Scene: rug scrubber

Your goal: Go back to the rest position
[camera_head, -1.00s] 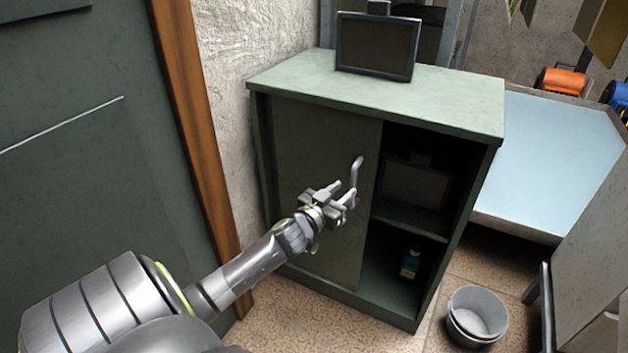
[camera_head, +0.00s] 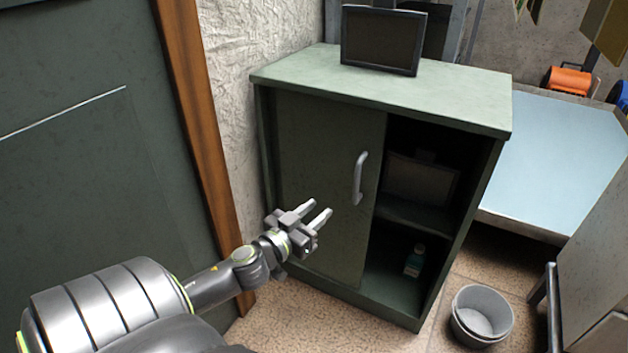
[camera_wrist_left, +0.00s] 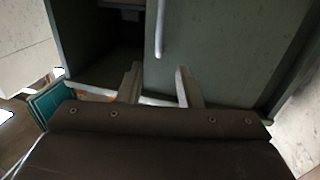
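My left gripper (camera_head: 321,212) is in front of the green cabinet's sliding door (camera_head: 318,160), left of and below its grey handle (camera_head: 360,178). Its two fingers are apart with nothing between them, and it does not touch the handle. In the left wrist view the two fingertips (camera_wrist_left: 157,86) are spread, with the door and the handle (camera_wrist_left: 160,30) beyond them. The cabinet's right half is open, showing shelves with a dark screen (camera_head: 420,180) and a small teal bottle (camera_head: 414,261). My right gripper is not in view.
A monitor (camera_head: 382,40) stands on the cabinet top (camera_head: 450,98). A grey bucket (camera_head: 482,313) is on the floor at the lower right. A light blue surface (camera_head: 555,160) lies to the right. A wall with a wooden post (camera_head: 192,120) is close on the left.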

